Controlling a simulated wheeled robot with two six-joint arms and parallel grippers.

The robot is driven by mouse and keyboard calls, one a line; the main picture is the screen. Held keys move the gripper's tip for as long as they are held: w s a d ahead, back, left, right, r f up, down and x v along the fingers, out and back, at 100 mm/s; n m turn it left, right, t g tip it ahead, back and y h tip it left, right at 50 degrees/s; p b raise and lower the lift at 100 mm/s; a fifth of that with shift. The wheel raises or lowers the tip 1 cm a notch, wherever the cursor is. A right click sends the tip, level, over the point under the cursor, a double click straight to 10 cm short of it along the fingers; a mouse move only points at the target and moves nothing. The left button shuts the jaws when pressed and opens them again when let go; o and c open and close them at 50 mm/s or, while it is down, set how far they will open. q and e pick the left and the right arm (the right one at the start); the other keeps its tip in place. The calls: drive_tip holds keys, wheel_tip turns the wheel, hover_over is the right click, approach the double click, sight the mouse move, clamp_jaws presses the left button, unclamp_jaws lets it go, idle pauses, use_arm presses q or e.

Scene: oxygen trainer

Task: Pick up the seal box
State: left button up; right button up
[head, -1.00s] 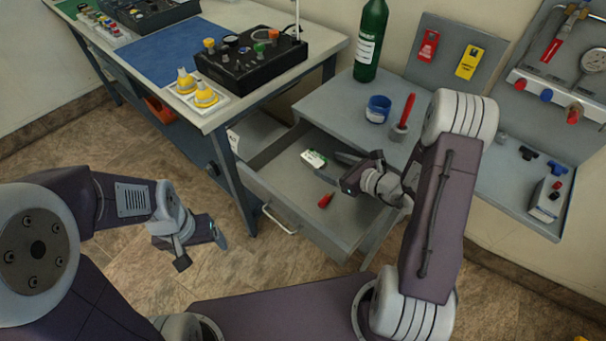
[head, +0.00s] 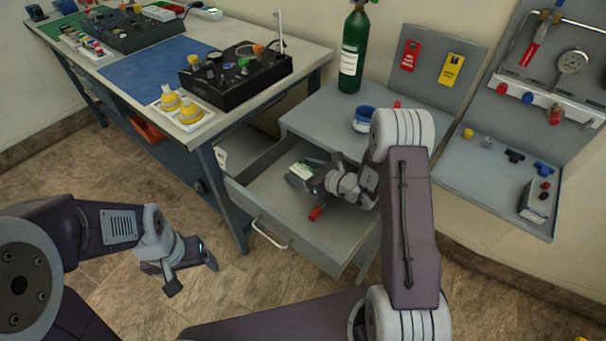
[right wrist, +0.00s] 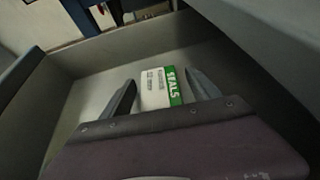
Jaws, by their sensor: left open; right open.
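The seal box (head: 302,170) is a small white box with a green band. It lies in the open drawer (head: 277,204) of the grey cabinet. In the right wrist view the box (right wrist: 160,88) shows the word SEALS and lies between the two open fingers of my right gripper (right wrist: 160,95), apart from both. In the head view my right gripper (head: 309,175) is down in the drawer at the box, partly covering it. My left gripper (head: 192,270) is open and empty, above the floor at the left, far from the box.
A red object (head: 317,213) lies in the drawer near its front. The drawer walls surround my right gripper. A green bottle (head: 353,50) and a blue-and-white jar (head: 363,120) stand on the cabinet top. The workbench (head: 318,52) is at the left.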

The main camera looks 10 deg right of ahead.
drive_tip(key=c, duration=1.4)
drive_tip(key=shift+r, duration=0.1)
drive_tip(key=shift+c, duration=0.2)
